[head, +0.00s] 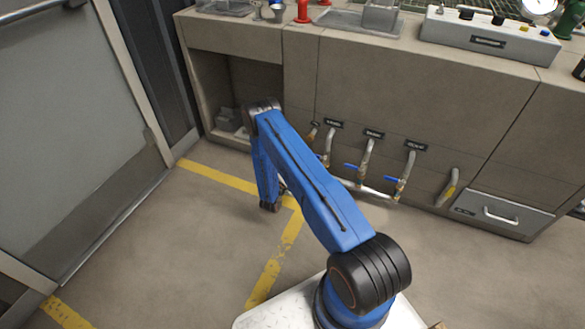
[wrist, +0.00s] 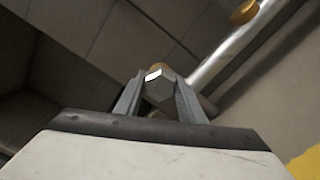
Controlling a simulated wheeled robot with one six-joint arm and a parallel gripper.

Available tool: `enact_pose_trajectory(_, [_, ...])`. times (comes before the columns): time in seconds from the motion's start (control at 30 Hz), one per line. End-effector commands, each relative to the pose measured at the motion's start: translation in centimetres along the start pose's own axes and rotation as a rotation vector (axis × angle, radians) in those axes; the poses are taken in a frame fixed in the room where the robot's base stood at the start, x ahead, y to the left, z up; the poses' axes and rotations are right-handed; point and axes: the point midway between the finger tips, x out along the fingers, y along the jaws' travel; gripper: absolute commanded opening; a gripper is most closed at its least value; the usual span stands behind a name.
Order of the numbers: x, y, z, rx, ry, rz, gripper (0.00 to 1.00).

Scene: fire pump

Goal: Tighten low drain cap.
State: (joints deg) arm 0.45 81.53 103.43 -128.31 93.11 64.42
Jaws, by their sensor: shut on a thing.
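In the wrist view, a hex-sided metal cap (wrist: 158,88) with a brass-coloured edge behind it sits between the two grey fingers of my gripper (wrist: 157,80). The fingers are shut on the cap from both sides. The cap is close to the end of a silver pipe (wrist: 222,60) that runs up to the right. How far the cap is screwed on cannot be seen. In the head view, my blue arm hides the cap and most of my gripper, low in front of the cabinet.
A second brass-coloured fitting (wrist: 244,12) is farther along the pipe. In the head view, several pipes with blue-handled valves (head: 396,180) stand out from the cabinet front (head: 420,90). A drawer (head: 500,213) is at right and a door (head: 65,130) at left. The floor (head: 215,225) left of my arm is clear.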

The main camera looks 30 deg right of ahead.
Motion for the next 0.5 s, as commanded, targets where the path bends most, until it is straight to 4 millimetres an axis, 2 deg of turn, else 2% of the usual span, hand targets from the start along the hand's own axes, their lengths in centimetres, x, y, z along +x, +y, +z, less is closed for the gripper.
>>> enact_pose_trajectory(0.5, [-0.15, -0.2, 0.05, 0.486, 0.0, -0.002, 0.13])
